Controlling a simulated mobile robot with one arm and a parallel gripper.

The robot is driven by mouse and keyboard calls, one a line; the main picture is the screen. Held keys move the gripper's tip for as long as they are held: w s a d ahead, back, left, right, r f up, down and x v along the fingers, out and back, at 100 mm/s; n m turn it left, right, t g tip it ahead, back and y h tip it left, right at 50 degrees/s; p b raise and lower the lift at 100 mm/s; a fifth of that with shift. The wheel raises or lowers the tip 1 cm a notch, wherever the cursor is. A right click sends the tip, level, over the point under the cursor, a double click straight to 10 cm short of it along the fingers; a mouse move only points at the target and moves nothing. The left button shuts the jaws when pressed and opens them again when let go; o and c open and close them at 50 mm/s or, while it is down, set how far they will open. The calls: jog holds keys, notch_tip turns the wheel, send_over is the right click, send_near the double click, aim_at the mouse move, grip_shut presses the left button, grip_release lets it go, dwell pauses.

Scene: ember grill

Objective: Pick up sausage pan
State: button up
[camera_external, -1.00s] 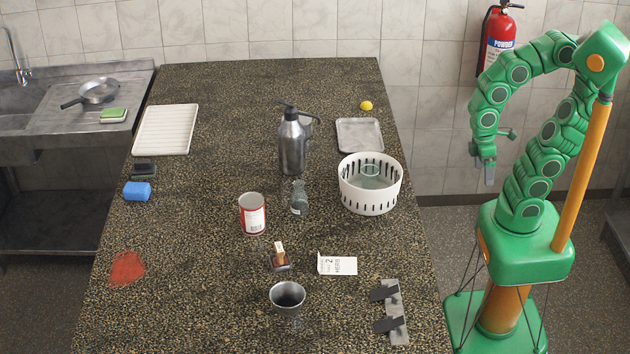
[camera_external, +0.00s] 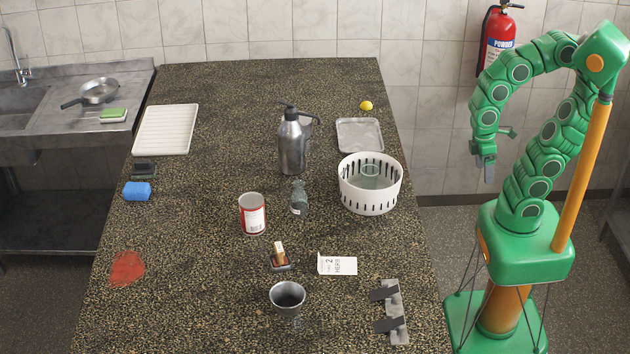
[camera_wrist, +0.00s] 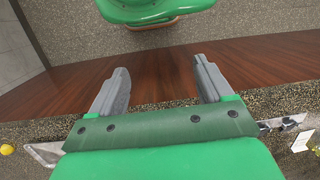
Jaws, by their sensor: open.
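A round metal frying pan (camera_external: 98,91) with a handle lies on the steel sink's drainboard at the far left. A shallow rectangular metal tray (camera_external: 359,133) lies flat on the counter at the back right. I see no sausages in either, and cannot tell which is the sausage pan. The tray's edge also shows at the left of the wrist view (camera_wrist: 42,154). My gripper (camera_external: 488,172) hangs off the counter's right side, pointing down, apart from everything. In the wrist view my gripper (camera_wrist: 160,70) has its two grey fingers wide apart with nothing between them.
A white slotted basket (camera_external: 369,195) and a tall metal flask (camera_external: 292,145) stand near the tray, with a lemon (camera_external: 366,105) behind it. A red can (camera_external: 252,214), a metal cup (camera_external: 288,295) and a card (camera_external: 338,264) stand in front. The counter's left middle is fairly clear.

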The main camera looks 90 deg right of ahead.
notch_tip(320, 180, up, 4)
jog(key=d, duration=0.2)
jog(key=w+a+t, duration=0.3)
jog(key=w+t, duration=0.1)
jog(key=w, duration=1.2)
jog(key=w+a+t, duration=0.4)
jog(key=w, duration=1.2)
jog(key=w+a+n+t+y, duration=0.1)
jog(key=w+a+t, duration=0.1)
jog(key=w+a, duration=0.35)
jog(key=w+a+t, duration=0.2)
jog(key=w+a, duration=0.1)
jog(key=w, duration=0.6)
jog(key=w+a+n+t+y, duration=0.1)
jog(key=w+a+t, duration=0.2)
jog(key=w+a, duration=0.35)
send_near(279, 247)
jog(key=w, duration=0.2)
jog(key=shift+a+f, duration=0.4)
jog(key=shift+f, duration=0.4)
jog(key=shift+x, duration=3.95)
jog(key=shift+d, duration=0.15)
